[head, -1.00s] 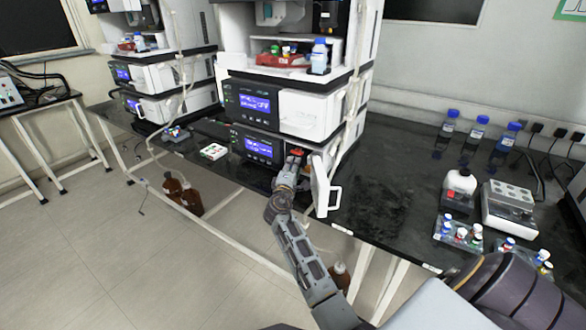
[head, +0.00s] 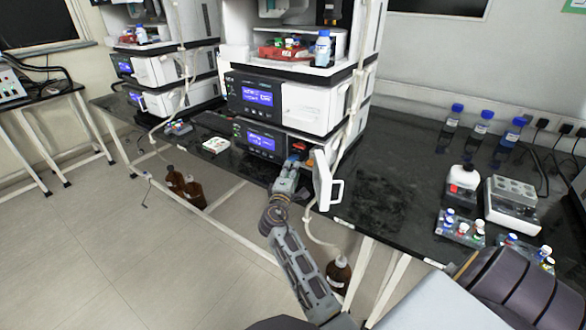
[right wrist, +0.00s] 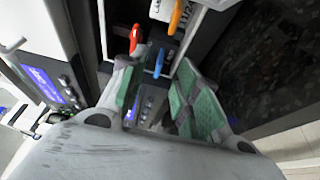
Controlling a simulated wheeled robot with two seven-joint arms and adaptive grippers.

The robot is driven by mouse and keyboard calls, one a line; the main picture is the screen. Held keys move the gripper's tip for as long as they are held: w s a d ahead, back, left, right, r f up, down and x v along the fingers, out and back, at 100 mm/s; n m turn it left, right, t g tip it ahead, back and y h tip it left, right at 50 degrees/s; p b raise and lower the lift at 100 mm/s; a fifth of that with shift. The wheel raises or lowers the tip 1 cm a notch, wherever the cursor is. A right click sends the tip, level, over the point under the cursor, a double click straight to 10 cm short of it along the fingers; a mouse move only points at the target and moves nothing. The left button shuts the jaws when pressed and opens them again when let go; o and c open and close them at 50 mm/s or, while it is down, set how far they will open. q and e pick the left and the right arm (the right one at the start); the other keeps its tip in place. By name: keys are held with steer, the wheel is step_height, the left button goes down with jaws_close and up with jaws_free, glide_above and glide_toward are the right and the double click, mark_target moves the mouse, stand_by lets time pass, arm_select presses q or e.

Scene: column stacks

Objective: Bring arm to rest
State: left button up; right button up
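My right gripper (head: 291,168) is just in front of the open lower compartment of the middle column stack (head: 262,120), whose white door (head: 322,182) stands swung open to its right. In the right wrist view the green-padded fingers (right wrist: 158,88) are spread apart, with nothing visible held between them. Beyond them show a red piece (right wrist: 135,37), a blue piece (right wrist: 159,62) and an orange piece (right wrist: 176,16) inside the compartment. The compartment's contents are partly hidden by the gripper in the head view. My left gripper is not in view.
The black bench (head: 385,185) is clear right of the open door. Farther right stand a white device (head: 511,208), vial racks (head: 459,230) and blue-capped bottles (head: 480,128). A brown bottle (head: 338,273) stands on the floor below, near my arm.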

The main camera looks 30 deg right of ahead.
steer(key=shift+s+a, duration=0.3)
steer(key=shift+f, duration=0.1)
stand_by(0.5)
